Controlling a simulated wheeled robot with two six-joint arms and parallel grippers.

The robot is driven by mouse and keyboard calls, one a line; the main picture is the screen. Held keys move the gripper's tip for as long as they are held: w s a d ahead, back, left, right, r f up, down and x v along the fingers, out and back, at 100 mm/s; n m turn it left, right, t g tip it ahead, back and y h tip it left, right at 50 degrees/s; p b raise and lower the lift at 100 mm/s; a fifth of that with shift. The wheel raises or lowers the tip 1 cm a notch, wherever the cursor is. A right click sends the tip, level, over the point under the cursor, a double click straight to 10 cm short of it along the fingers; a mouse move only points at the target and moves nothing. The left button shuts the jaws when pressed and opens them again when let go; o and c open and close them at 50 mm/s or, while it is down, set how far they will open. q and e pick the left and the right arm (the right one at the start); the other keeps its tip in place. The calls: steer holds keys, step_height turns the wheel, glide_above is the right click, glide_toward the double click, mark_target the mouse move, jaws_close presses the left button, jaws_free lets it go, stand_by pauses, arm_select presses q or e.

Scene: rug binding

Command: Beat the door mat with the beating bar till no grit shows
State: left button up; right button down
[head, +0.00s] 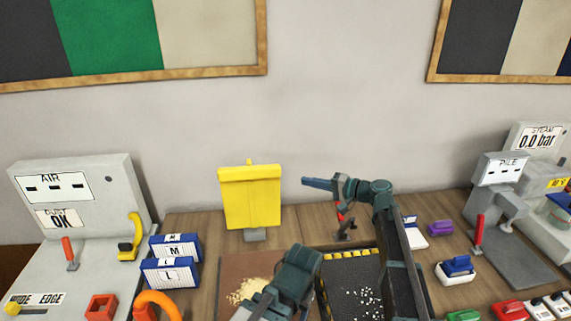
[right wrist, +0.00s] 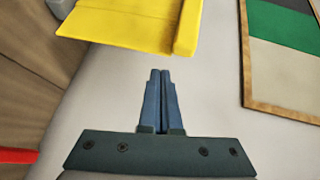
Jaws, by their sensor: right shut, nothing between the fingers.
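My right gripper (head: 306,181) is shut and empty, raised in front of the wall and pointing left. Its closed fingers also show in the right wrist view (right wrist: 160,72). They are apart from a yellow panel (head: 252,197) with a thick top edge, standing at the back of the table. A dark mat-like surface (head: 342,275) with white specks lies beneath my right arm. A brown surface (head: 236,268) with pale grains lies left of it. I cannot tell which is the door mat. No beating bar is clearly identifiable. My left gripper's fingers are not visible.
A grey AIR machine (head: 115,180) stands at left, with blue-and-white boxes (head: 170,272) beside it. A grey PILE machine (head: 500,172) is at right. A red-handled dark item (head: 345,228) stands behind the dark surface. Brushes and blocks crowd the right side.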

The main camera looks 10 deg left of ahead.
steer(key=shift+m+t+y, duration=0.6)
steer(key=shift+t+y, duration=0.1)
steer(key=shift+y, duration=0.1)
steer(key=w+r, duration=0.3)
steer(key=r, duration=0.1)
steer(key=shift+w+a, duration=0.15)
steer(key=shift+w, duration=0.2)
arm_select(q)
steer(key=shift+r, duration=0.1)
arm_select(e)
steer(key=a, duration=0.8)
